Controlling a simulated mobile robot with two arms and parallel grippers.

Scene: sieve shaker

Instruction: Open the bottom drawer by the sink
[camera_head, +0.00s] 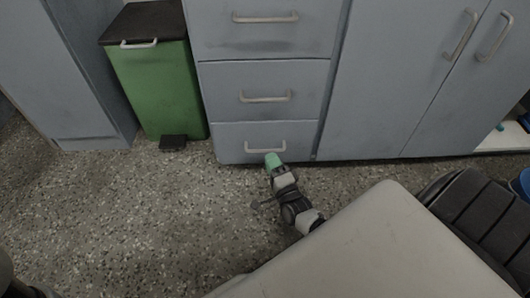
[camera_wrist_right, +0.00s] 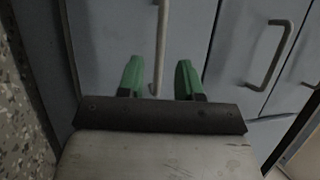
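The bottom drawer (camera_head: 235,141) is the lowest of three grey-blue drawer fronts in the head view. It looks shut, flush with the drawers above. Its pale bar handle (camera_head: 265,150) runs level across the front. My right gripper (camera_head: 273,158) has green fingertips and is just in front of and below this handle. In the right wrist view the gripper (camera_wrist_right: 158,80) is open, with the bar handle (camera_wrist_right: 161,45) showing between its two fingers. I cannot tell whether the fingers touch it. My left gripper is not in view.
A green pedal bin (camera_head: 158,85) with a dark lid stands left of the drawers. The middle drawer (camera_head: 230,90) is above. Cupboard doors (camera_head: 400,80) with two handles are on the right. The speckled floor (camera_head: 150,215) in front is clear.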

